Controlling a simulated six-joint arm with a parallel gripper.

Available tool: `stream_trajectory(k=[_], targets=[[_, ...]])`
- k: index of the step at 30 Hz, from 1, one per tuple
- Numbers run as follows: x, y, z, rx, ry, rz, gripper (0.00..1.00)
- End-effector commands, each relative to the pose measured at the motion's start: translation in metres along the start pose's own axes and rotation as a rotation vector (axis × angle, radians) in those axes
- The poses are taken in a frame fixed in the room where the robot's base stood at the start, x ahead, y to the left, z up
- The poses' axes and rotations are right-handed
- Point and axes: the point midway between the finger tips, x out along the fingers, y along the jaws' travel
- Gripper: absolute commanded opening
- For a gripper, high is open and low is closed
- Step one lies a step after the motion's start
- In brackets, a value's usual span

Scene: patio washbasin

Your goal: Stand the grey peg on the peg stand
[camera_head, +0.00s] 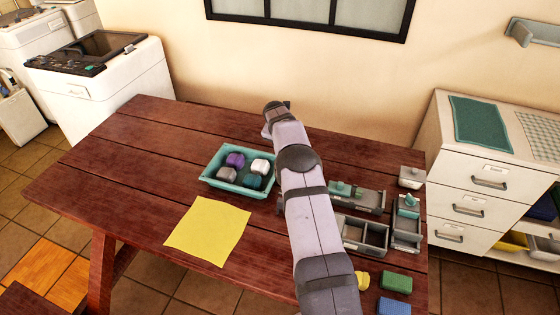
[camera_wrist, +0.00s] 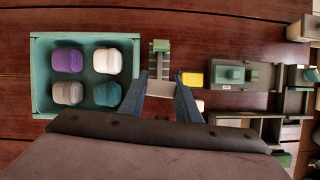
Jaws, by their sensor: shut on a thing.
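In the wrist view my gripper (camera_wrist: 162,82) has its two fingers closed on a light grey piece (camera_wrist: 160,86), which looks like the grey peg. Just beyond the fingertips is a narrow grey fixture with a green block (camera_wrist: 160,46), perhaps the peg stand; I cannot tell whether the held piece touches it. The gripper is to the right of the teal tray (camera_wrist: 40,75). In the head view my arm covers the gripper and the held piece.
The teal tray (camera_head: 206,180) holds purple, white, grey and teal pieces. A yellow sheet (camera_head: 208,231) lies in front of it. A yellow block (camera_wrist: 193,79) is close right of the fingers. Grey fixtures (camera_head: 362,234) and a green block (camera_head: 397,282) are farther right.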

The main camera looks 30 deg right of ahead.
Motion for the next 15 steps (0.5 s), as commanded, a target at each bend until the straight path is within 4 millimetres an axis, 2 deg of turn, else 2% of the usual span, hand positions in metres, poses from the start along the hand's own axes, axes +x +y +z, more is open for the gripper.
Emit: stream_trajectory(k=[6,15], targets=[[0.006,-0.004,0.012,-0.079,0.002,0.032,0.09],[0.007,-0.005,0.014,-0.096,0.002,0.039,0.09]])
